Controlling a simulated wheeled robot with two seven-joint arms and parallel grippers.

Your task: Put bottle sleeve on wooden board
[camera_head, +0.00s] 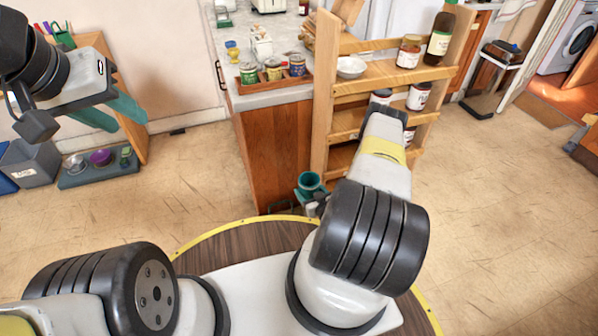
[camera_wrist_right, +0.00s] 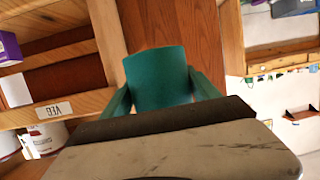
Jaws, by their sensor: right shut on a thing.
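The bottle sleeve (camera_head: 309,182) is a teal cylinder with an open top in the head view. It also shows in the right wrist view (camera_wrist_right: 157,78), between the teal fingers of my right gripper (camera_wrist_right: 160,92). My right gripper is shut on it and holds it in the air in front of the wooden cabinet. My left gripper (camera_head: 112,113) is at the upper left of the head view, open and empty. A flat wooden piece with a low edge (camera_head: 273,86) lies on the counter with several small tins on it; I cannot tell whether it is the wooden board.
A wooden shelf rack (camera_head: 321,100) with jars, a bottle and a white bowl (camera_head: 350,67) stands close to my right forearm. The grey counter (camera_head: 240,100) tops a wooden cabinet (camera_head: 275,150). Bins and a low tray (camera_head: 75,181) sit at left. Open floor lies between.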

